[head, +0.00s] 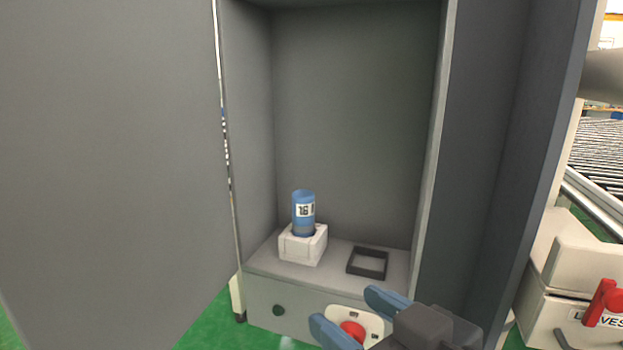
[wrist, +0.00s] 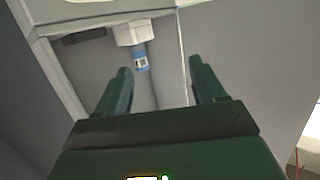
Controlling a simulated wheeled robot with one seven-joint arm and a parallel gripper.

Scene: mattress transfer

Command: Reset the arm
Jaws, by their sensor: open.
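My gripper (head: 352,315) is in the lower right of the head view, in front of the cabinet's base. Its two blue fingers are apart, with nothing between them. In the wrist view my gripper (wrist: 160,88) also shows both fingers spread and empty. A blue cylinder with a white label (head: 303,212) stands upright on a white block (head: 303,245) inside the cabinet. The cylinder (wrist: 141,60) and the block (wrist: 130,32) also show in the wrist view, beyond the fingers and apart from them.
The grey cabinet (head: 355,110) is open, with a large panel (head: 110,140) at left and another (head: 500,140) at right. A dark square frame (head: 368,262) lies on its floor. A red button (head: 352,331) is on the front, close to my fingers. A white box with a red handle (head: 570,280) stands at right.

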